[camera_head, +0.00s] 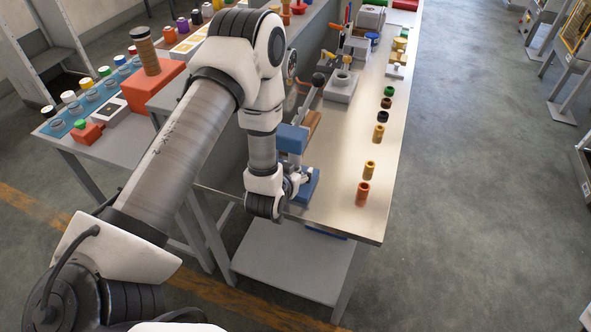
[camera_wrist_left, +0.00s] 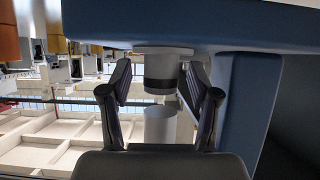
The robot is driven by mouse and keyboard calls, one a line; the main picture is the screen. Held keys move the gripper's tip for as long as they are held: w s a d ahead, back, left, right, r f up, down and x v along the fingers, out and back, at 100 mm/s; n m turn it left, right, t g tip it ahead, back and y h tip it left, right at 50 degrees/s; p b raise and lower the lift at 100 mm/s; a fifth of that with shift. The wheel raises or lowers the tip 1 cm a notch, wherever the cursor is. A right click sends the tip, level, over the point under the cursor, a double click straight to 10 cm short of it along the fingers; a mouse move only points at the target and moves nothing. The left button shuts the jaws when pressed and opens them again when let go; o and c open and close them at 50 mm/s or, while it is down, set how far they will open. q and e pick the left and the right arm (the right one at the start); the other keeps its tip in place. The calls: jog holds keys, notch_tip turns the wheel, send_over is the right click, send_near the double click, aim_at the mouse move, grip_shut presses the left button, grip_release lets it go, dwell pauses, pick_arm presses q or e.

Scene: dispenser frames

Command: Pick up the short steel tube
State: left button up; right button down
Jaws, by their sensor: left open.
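A blue dispenser frame (camera_head: 292,138) stands at the near left of the steel-topped table, with a blue base (camera_head: 309,190). My left gripper (camera_head: 306,178) is low beside this frame, between its upper block and its base. In the left wrist view the open gripper (camera_wrist_left: 158,82) has one finger on each side of a short pale steel tube (camera_wrist_left: 160,122). A grey cylinder (camera_wrist_left: 160,65) with a dark band lies in line with it against the blue part (camera_wrist_left: 250,35). I see space beside both fingers. The tube is hidden in the head view. My right gripper is not in view.
An orange tube (camera_head: 362,194), a gold tube (camera_head: 369,170) and several other small cylinders stand in a row along the table's right side. A grey device (camera_head: 341,87) stands farther back. The near right tabletop (camera_head: 340,215) is mostly bare.

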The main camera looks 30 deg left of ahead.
pick_arm(q)
jog(key=shift+w+f, duration=0.1)
jog(key=shift+f, duration=0.1)
jog(key=c, duration=0.4)
grip_shut()
